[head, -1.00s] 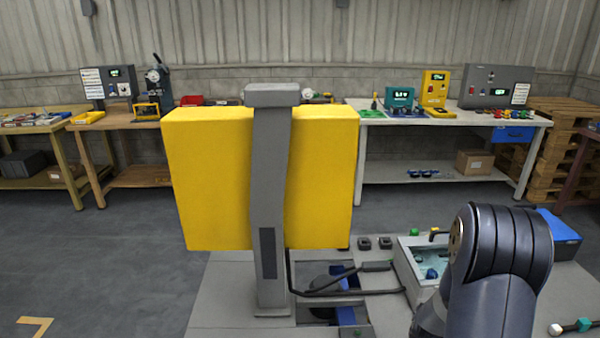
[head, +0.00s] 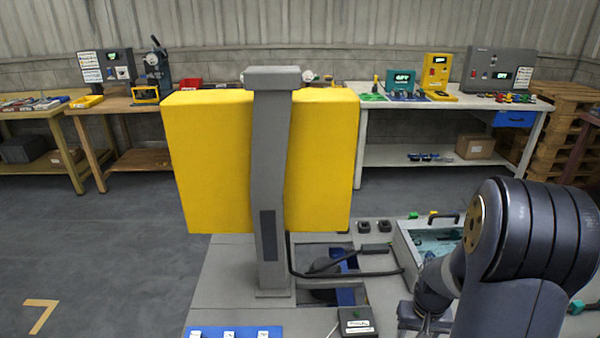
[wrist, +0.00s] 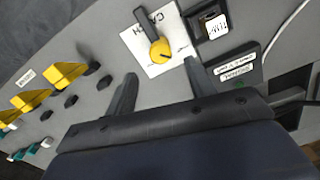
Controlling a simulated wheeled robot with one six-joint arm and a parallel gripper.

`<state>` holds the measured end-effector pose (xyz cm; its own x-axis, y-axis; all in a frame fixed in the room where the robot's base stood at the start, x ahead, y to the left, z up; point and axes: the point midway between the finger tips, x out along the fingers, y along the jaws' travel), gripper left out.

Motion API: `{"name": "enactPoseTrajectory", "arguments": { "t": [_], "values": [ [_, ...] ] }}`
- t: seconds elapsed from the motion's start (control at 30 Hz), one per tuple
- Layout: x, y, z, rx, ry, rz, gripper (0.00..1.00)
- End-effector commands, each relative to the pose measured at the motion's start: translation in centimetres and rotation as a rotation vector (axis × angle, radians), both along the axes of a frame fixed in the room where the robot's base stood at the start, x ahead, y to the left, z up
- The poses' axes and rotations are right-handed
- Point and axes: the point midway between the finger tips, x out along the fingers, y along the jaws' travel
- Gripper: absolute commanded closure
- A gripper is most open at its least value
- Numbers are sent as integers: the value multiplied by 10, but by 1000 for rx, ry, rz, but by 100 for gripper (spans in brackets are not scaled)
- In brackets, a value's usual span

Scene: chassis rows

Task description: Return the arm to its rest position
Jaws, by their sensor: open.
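My arm (head: 530,240) stands bent at the right of the head view, its big dark joint raised and its forearm reaching down toward the grey deck. My gripper (wrist: 160,82) shows in the wrist view with its two dark fingers spread apart and nothing between them. Beyond the fingertips is a grey panel (wrist: 105,30) with a yellow-and-black rotary handle (wrist: 158,48) on a white label plate. The handle appears just beyond the fingers, apart from them. In the head view the fingertips cannot be made out.
A tall yellow block behind a grey post (head: 268,190) stands mid-view on the deck. An open grey bin (head: 410,250) lies beside my arm. Several yellow clips (wrist: 65,75) and a black switch (wrist: 209,22) sit on the panel. Workbenches line the wall; floor at left is clear.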

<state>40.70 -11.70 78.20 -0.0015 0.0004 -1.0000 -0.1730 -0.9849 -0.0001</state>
Motion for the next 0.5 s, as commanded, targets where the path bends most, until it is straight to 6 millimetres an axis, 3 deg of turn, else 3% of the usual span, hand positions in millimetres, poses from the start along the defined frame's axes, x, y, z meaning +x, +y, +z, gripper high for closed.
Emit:
{"name": "enactPoseTrajectory", "arguments": {
  "t": [0.2,0.5],
  "values": [
    [-1,0,-41,2,4,0,48],
    [0,0,-85,0,0,-15,48]
  ]
}}
